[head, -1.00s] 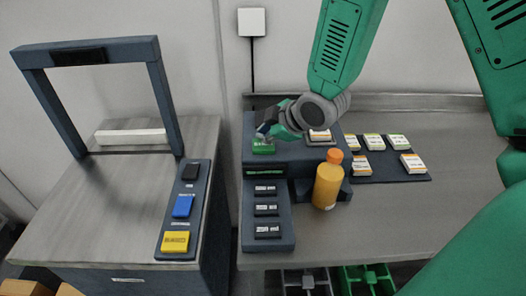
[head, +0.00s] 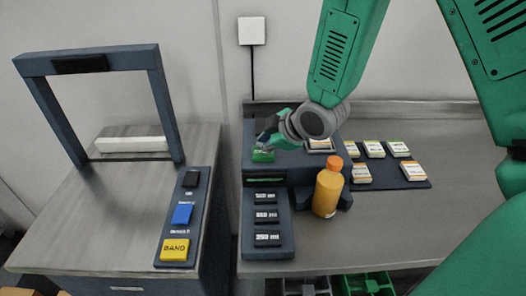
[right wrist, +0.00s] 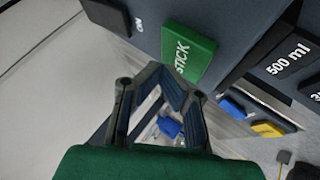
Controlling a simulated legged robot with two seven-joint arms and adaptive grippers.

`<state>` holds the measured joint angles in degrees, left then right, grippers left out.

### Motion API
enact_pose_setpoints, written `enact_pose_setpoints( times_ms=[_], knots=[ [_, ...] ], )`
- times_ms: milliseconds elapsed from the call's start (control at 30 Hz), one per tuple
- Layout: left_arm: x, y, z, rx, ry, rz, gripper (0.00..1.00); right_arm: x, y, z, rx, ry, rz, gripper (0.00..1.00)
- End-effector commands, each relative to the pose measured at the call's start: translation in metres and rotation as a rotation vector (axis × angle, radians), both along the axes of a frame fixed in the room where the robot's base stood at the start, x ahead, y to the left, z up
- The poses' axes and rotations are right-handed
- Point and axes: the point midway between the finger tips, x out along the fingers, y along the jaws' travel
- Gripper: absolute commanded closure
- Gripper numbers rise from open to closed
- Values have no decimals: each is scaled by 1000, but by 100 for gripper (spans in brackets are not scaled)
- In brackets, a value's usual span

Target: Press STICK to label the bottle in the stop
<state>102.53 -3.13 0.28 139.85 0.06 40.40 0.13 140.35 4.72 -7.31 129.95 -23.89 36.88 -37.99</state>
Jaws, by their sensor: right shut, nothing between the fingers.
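The green STICK button (head: 263,155) is on top of the dark labelling machine, and it fills the upper middle of the right wrist view (right wrist: 188,50). My right gripper (head: 263,139) is shut and empty, its tips close above the button's back edge. I cannot tell whether they touch it. In the right wrist view my fingers (right wrist: 160,72) are just beside the button. An orange bottle (head: 327,192) with an orange cap stands upright in the dark stop (head: 345,198) at the machine's front right. No label shows clearly on its visible side. My left gripper is not in view.
A panel with several black volume buttons (head: 267,216) is in front of the machine. A dark mat (head: 410,183) with several label packs is to the right. A separate bench with a dark frame (head: 165,110) and a yellow BAND button (head: 175,250) stands left.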

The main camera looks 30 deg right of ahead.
Motion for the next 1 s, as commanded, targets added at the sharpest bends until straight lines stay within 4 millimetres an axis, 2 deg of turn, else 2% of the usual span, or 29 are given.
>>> enact_pose_setpoints(
  times_ms=[1000],
  knots=[
    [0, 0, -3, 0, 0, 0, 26, -1, 1, -7, 0, 0, 0, 100]
  ],
)
